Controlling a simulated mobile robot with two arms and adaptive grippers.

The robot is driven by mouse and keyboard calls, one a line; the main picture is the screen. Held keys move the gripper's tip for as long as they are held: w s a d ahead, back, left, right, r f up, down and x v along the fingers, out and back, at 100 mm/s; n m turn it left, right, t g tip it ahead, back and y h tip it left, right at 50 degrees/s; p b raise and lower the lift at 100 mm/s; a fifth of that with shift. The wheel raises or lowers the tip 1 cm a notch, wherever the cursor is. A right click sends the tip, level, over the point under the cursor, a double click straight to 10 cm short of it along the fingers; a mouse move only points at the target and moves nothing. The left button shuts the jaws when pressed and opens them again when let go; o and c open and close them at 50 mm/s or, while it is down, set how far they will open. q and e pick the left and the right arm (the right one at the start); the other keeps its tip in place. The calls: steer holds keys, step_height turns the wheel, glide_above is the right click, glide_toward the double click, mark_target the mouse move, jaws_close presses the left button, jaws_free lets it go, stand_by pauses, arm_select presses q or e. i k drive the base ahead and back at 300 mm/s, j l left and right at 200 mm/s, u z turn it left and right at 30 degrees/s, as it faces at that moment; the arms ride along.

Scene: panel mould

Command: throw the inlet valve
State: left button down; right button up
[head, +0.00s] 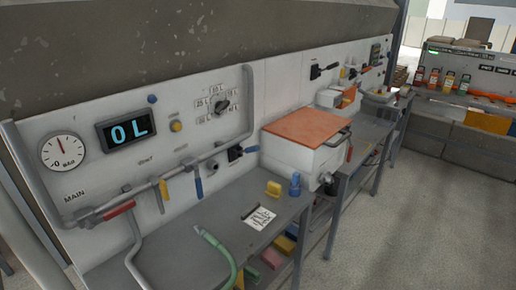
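The grey pipe (148,188) along the panel (100,98) carries several valve handles. A red lever (119,209) lies roughly along the pipe near the word MAIN. I see no readable inlet label, so I cannot tell which one is the inlet valve. Neither of my grippers is in view.
A grey bench (175,243) stands below the panel. A green hose (214,248), a printed card (260,218), a yellow block (273,189) and a blue fitting (295,184) are on it. A white box with an orange lid (306,127) stands to the right. The floor at right (420,220) is clear.

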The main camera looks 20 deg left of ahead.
mark_target(199, 191)
steer(key=i+l+u, duration=0.15)
steer(key=l, duration=0.15)
steer(key=i+l+u, duration=0.15)
steer(key=l, duration=0.2)
steer(key=i+l+u, duration=0.15)
steer(key=l, duration=0.2)
steer(key=l+u, duration=0.15)
steer(key=l, duration=0.2)
